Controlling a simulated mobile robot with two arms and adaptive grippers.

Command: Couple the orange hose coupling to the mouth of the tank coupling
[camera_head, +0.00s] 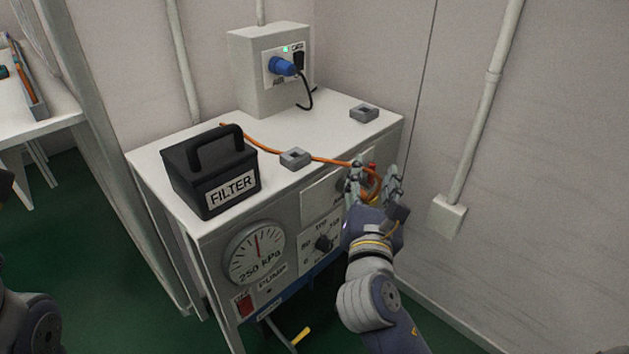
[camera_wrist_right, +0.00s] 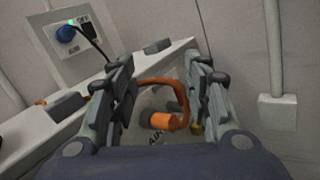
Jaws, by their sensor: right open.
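My right gripper (camera_head: 375,181) is at the front right of the white pump cabinet; in the wrist view (camera_wrist_right: 163,78) its two fingers stand wide apart. The orange hose coupling (camera_wrist_right: 157,120) shows between and beyond the fingers, at the end of a brown-orange hose (camera_wrist_right: 165,83) that loops over. I see no finger closed on it. In the head view the fingers mostly hide the coupling. No tank coupling mouth shows clearly. My left gripper is out of view.
On the cabinet top (camera_head: 330,127) stand a black FILTER box (camera_head: 209,172), a grey outlet box (camera_head: 262,75) with a blue plug (camera_head: 282,66), and two grey blocks (camera_head: 295,159) (camera_head: 364,113). The hose (camera_head: 330,160) crosses the top. A wall and conduit (camera_head: 480,110) are at right.

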